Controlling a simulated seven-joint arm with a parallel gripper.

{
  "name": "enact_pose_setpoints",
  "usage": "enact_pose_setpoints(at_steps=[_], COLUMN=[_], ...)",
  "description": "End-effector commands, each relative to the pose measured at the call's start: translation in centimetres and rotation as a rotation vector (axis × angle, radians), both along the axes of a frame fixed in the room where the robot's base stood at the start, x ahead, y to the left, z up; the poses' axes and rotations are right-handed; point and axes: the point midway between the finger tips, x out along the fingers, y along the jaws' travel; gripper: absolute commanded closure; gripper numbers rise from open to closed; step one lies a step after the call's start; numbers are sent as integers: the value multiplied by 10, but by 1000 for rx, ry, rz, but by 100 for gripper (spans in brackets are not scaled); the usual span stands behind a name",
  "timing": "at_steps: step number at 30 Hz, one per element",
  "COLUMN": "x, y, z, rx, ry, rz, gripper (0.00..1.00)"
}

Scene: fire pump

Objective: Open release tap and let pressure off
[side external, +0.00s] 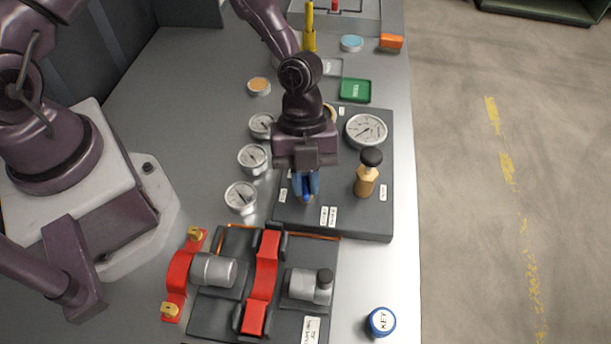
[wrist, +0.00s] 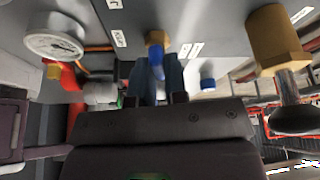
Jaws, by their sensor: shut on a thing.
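The release tap appears to be the small brass fitting (wrist: 157,38) with a blue handle (wrist: 156,64) on the dark panel box. In the wrist view the handle lies between the fingers of my gripper (wrist: 158,80), which is shut on it. In the side view my gripper (side external: 306,192) points down at the front of the panel box (side external: 345,222), with blue showing at its fingertips. The gripper hides most of the tap there. A large round pressure gauge (side external: 366,130) is mounted on the panel; its needle reading is too small to tell.
A brass valve with a black knob (side external: 367,174) stands right of my gripper. Small gauges (side external: 241,197) line the left. A green tray (side external: 355,90) lies behind.

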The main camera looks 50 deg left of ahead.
Motion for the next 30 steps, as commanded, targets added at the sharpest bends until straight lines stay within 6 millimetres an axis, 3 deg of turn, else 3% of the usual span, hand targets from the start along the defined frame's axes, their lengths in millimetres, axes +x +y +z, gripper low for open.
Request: enact_pose_setpoints(at_steps=[30], x=[-3], y=[-1], z=[1], rx=[-1], ry=[-5], rz=[956], gripper=[100])
